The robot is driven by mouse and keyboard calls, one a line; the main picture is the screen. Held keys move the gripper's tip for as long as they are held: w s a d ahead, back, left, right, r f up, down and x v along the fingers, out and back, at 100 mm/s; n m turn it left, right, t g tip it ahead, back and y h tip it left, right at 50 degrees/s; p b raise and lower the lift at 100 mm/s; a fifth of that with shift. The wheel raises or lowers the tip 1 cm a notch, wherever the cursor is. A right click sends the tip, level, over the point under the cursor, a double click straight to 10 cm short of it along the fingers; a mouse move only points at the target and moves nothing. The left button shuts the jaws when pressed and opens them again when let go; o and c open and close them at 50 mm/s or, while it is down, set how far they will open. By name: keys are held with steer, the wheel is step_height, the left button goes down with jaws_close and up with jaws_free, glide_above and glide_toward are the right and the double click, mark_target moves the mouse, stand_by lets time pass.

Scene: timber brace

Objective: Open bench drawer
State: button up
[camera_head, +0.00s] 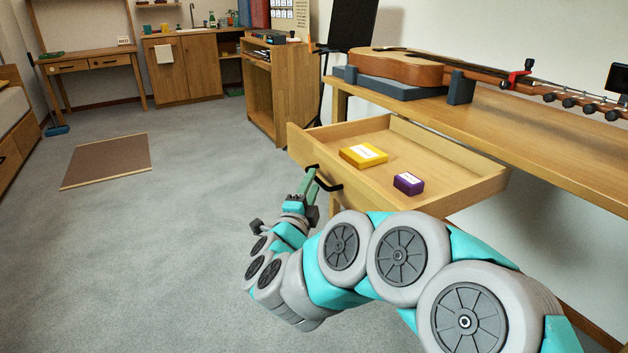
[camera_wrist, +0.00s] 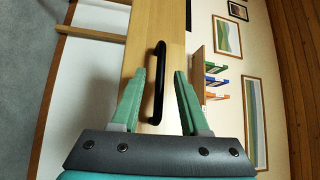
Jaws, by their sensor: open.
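The bench drawer (camera_head: 440,192) is pulled out from under the wooden bench (camera_head: 540,127), and its inside shows in the head view. Its black bar handle (camera_head: 333,187) is on the front panel. My gripper (camera_head: 312,182) is at the handle with its green fingers open. In the wrist view the handle (camera_wrist: 158,85) lies between the two spread fingers (camera_wrist: 161,74), with a gap on each side. A yellow box (camera_head: 362,155) and a smaller purple box (camera_head: 408,183) lie in the drawer.
A guitar (camera_head: 400,68) rests on dark supports on the bench top, with a red clamp (camera_head: 520,77) near its neck. A wooden cabinet (camera_head: 272,90) stands behind. A brown mat (camera_head: 107,160) lies on the grey carpet, and the floor left of the drawer is clear.

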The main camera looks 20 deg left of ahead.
steer(key=s, duration=0.5)
steer(key=shift+d+f, duration=0.35)
steer(key=s+d+f+n+g+p, duration=0.1)
steer(key=s+d+f+n+g, duration=0.1)
steer(key=s+d+n+g, duration=0.5)
steer(key=s+d+f+n+g+y+p, duration=0.1)
steer(key=s+d+n+g+p, duration=0.2)
steer(key=d, duration=0.9)
steer(key=s+d+f+n+g, duration=0.2)
steer(key=s+d+n+g, duration=0.4)
steer(key=d, duration=0.3)
steer(key=s+d+m+g+h, duration=0.1)
steer(key=s+d+g+h, duration=0.2)
steer(key=s+d, duration=1.1)
steer(key=s+g, duration=0.2)
steer(key=s, duration=0.1)
steer(key=shift+s+d+f+h+p, duration=0.2)
steer(key=shift+s+d+h+p, duration=0.1)
steer(key=shift+d+p, duration=0.1)
